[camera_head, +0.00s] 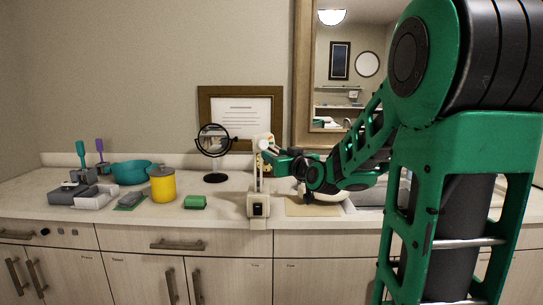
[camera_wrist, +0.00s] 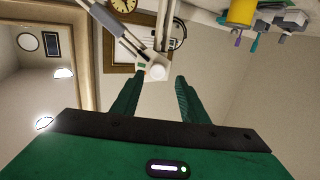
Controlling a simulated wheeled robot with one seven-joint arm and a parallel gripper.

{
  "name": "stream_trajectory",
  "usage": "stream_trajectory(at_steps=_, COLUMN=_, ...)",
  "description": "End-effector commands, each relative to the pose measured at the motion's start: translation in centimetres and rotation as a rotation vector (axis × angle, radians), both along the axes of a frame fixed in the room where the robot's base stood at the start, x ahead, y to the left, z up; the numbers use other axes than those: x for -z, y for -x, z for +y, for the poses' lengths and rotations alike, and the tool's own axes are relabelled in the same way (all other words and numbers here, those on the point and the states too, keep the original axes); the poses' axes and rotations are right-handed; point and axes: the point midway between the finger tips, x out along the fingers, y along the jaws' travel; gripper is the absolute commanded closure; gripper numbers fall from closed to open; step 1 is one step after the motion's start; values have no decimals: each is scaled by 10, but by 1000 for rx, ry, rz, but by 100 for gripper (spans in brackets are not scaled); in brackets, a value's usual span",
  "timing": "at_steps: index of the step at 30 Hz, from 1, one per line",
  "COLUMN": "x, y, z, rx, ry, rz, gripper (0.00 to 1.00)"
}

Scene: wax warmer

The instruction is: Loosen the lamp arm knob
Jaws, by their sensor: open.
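The white lamp stand (camera_head: 258,180) rises from a pale base at the counter's front edge, with its jointed arm at the top. In the wrist view, which looks upside down, the pale arm (camera_wrist: 112,28) ends at a round whitish knob (camera_wrist: 156,71). My gripper (camera_head: 271,155) is beside the top of the stand in the head view, coming from the right. In the wrist view my gripper (camera_wrist: 158,79) is open, with one finger on each side of the knob in the picture. I cannot tell whether either finger touches it.
A round mirror (camera_head: 214,140) and a framed sheet (camera_head: 240,108) stand behind the lamp. To the left are a yellow canister (camera_head: 162,186), a teal bowl (camera_head: 130,172), a green block (camera_head: 195,202) and grey holders (camera_head: 68,194). A tan mat (camera_head: 300,210) lies right of the base.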

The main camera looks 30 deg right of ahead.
Motion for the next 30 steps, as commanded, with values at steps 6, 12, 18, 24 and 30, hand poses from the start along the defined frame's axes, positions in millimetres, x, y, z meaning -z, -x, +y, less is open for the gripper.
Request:
stream_trajectory(at_steps=6, x=-9, y=-6, z=-3, rx=2, ry=3, rz=-42, gripper=60)
stream_trajectory(at_steps=12, x=-9, y=-18, z=-5, rx=3, ry=3, rz=-40, gripper=60)
stream_trajectory(at_steps=18, x=-9, y=-32, z=-7, rx=2, ry=3, rz=-39, gripper=60)
stream_trajectory(at_steps=24, x=-9, y=-45, z=-9, rx=2, ry=3, rz=-39, gripper=60)
stream_trajectory(at_steps=30, x=-9, y=-58, z=-11, rx=3, ry=3, rz=-39, gripper=60)
